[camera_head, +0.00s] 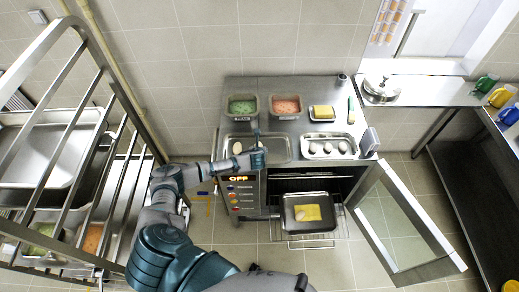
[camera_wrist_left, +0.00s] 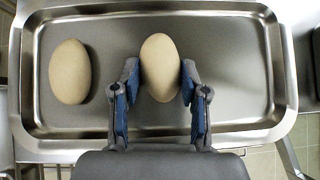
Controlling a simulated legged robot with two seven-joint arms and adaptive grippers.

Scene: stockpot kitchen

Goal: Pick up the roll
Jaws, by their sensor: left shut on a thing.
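My left gripper (camera_head: 258,140) is over the steel tray (camera_head: 281,150) on the counter. In the left wrist view, the left gripper (camera_wrist_left: 160,88) is shut on a pale egg-shaped roll (camera_wrist_left: 160,62), with one blue-padded finger on each side. In that view the held roll appears over the tray (camera_wrist_left: 225,62); I cannot tell whether it touches the tray floor. A second roll (camera_wrist_left: 70,72) lies to its left in the same tray and also shows in the head view (camera_head: 237,147). The held roll is hidden by the gripper in the head view.
Another tray (camera_head: 329,158) with several pale pieces stands to the right. Green (camera_head: 242,107) and pink (camera_head: 286,107) containers stand behind. Below, the oven door (camera_head: 400,220) hangs open, with a pan (camera_head: 311,228) on the rack. A tray rack (camera_head: 75,130) stands left.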

